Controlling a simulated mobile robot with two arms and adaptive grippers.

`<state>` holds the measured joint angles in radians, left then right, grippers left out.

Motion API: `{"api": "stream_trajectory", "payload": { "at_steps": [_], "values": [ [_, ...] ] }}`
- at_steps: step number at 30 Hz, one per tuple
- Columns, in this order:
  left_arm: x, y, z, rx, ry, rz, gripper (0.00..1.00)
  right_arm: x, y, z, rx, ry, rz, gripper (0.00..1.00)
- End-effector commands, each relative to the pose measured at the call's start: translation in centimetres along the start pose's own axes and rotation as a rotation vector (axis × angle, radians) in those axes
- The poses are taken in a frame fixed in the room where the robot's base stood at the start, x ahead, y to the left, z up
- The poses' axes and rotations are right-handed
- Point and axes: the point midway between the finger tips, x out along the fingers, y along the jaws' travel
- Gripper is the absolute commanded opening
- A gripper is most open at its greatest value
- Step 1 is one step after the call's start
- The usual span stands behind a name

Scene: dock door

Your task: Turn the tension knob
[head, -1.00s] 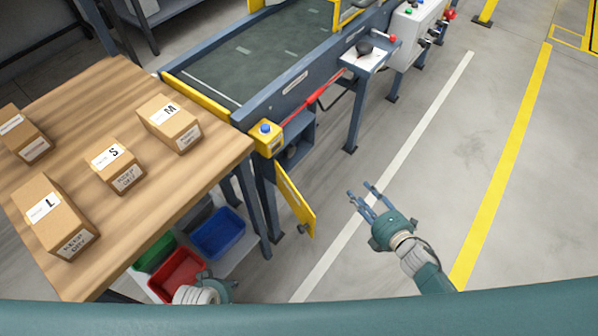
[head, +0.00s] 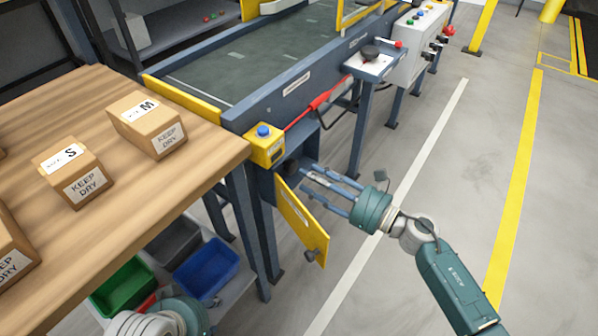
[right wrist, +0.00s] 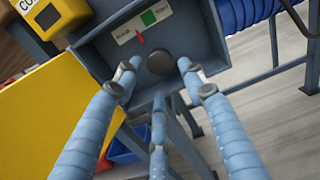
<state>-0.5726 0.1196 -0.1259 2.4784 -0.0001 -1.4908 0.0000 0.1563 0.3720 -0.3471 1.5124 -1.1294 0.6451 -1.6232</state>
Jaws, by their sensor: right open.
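The tension knob (right wrist: 160,62), a dark round knob, sits in the grey-blue open box (right wrist: 95,55) below the conveyor's side. In the head view the box (head: 303,143) shows, with the knob dim in its shadow. A label with a red pointer and a green patch (right wrist: 148,18) is above the knob. My right gripper (head: 307,178) is open and empty, at the box's opening. In the right wrist view its spread fingers (right wrist: 159,82) point at the knob, apparently short of it. My left gripper (head: 185,313) is low at the bottom edge; its fingers are not clear.
A yellow hinged door (head: 303,228) hangs open below the box, close to my right gripper. A yellow box with a blue button (head: 265,146) is above left. The wooden table (head: 205,165) with cartons stands left, bins below. Floor on the right is clear.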

Motion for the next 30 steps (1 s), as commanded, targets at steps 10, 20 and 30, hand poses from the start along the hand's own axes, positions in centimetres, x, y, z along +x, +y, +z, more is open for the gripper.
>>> {"api": "stream_trajectory", "payload": {
  "at_steps": [10, 20, 30],
  "values": [
    [0.2, 0.1, -1.1, 0.001, 0.042, 0.002, 0.4, 4.3, 0.0, -0.1, 0.003, 0.0, -0.001, 0.41],
    [0.2, 0.1, -1.2, 0.001, 0.046, 0.002, 0.4, 4.6, 0.0, -0.1, 0.003, 0.001, -0.002, 0.39],
    [0.2, 0.1, -1.2, 0.002, 0.046, 0.002, 0.4, 4.5, -0.1, -0.2, 0.007, 0.002, -0.002, 0.07]
  ]
}}
